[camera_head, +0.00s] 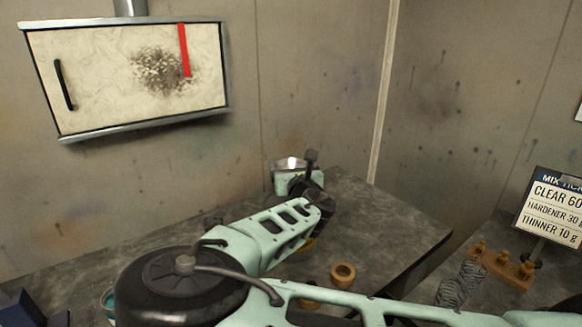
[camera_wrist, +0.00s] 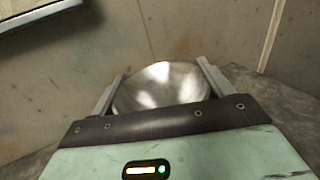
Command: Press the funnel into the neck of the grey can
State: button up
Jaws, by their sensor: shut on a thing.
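The funnel (camera_wrist: 160,88) is a shiny silver metal cone or bowl, seen in the wrist view between the two pale fingers of my gripper (camera_wrist: 162,72). The fingers are shut on its sides. In the head view my gripper (camera_head: 288,175) is at the back of the dark table, and a bright bit of the funnel (camera_head: 291,162) shows there. I cannot make out the grey can in either view; the funnel, gripper and arm may hide it. Whether the funnel touches anything beneath it cannot be seen.
The dark grey table (camera_head: 400,232) has bare room at right. A tape roll (camera_head: 343,275) lies near my arm. A wooden rack (camera_head: 505,267) and a mix ticket sign (camera_head: 553,208) stand at lower right. A framed filter panel (camera_head: 120,80) hangs on the wall behind.

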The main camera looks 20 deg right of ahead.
jog(key=shift+f+b, duration=1.5)
jog(key=shift+f, duration=0.3)
jog(key=o, duration=1)
jog(key=shift+c, duration=0.2)
jog(key=shift+s, duration=0.1)
jog(key=s+a+p, duration=0.1)
jog(key=s, duration=1.6)
jog(key=shift+a, duration=0.2)
jog(key=shift+s, duration=0.1)
